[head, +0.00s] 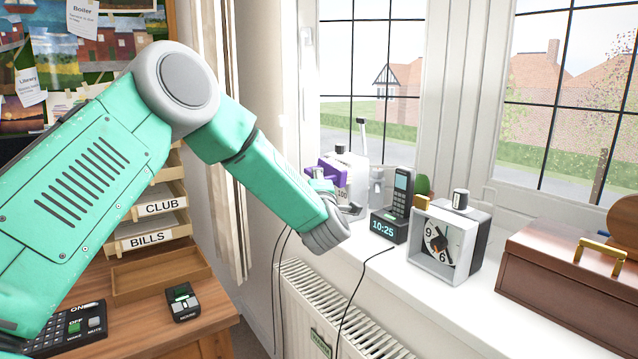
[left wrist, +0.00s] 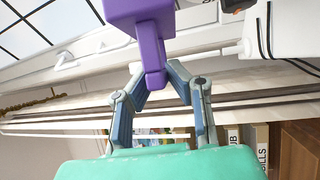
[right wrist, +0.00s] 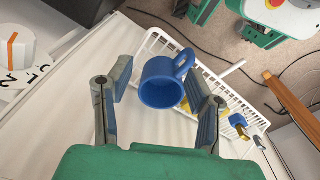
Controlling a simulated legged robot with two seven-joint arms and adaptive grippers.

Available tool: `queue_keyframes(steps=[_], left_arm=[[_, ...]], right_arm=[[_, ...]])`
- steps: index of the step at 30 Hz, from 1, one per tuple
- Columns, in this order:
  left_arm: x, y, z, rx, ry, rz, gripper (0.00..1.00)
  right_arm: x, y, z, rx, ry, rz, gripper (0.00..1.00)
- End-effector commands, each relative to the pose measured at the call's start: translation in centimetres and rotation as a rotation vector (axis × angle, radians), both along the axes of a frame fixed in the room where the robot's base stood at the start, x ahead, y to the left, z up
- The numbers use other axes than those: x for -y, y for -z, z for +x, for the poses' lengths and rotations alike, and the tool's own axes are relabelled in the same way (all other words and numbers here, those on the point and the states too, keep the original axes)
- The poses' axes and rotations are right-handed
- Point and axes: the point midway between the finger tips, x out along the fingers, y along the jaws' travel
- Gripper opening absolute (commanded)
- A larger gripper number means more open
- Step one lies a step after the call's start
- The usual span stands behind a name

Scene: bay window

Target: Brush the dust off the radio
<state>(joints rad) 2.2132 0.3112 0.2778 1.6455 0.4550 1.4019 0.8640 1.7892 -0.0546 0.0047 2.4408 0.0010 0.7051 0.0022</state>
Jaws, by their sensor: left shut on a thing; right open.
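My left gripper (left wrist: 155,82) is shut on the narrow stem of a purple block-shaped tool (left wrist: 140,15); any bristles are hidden. In the head view the purple tool (head: 334,172) shows beyond my left wrist, over the window sill. A phone on a dark base reading 10:25 (head: 384,228) and a white-fronted box with a numbered dial (head: 440,245) stand on the sill right of my left gripper (head: 350,210). I see no clear dust. My right gripper (right wrist: 158,95) is open, with a blue mug (right wrist: 160,84) beyond and between its fingers.
A brown case (head: 565,285) fills the sill's right end. A radiator (head: 335,310) and hanging cables are below. A white wire rack (right wrist: 225,95) is near the mug.

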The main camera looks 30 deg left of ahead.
Motion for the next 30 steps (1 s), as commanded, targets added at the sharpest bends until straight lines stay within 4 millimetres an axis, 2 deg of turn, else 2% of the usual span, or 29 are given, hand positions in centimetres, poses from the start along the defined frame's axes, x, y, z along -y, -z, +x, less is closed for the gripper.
queue_keyframes(steps=[6,14,22,30], left_arm=[[-1.6,0.0,0.8,0.002,0.0,0.0,0.0],[-2.5,0.0,1.1,0.001,0.001,0.001,0.0],[-4.7,0.0,1.9,0.001,0.001,0.001,0.0],[-5.0,-0.1,2.0,0.001,0.002,0.001,0.0]], right_arm=[[0.0,0.5,0.0,0.0,0.0,0.0,0.47],[0.0,0.7,0.0,0.0,0.0,0.0,0.47],[0.0,1.2,0.0,0.0,0.0,0.0,0.47],[0.0,1.2,0.0,0.0,0.0,0.0,0.47]])
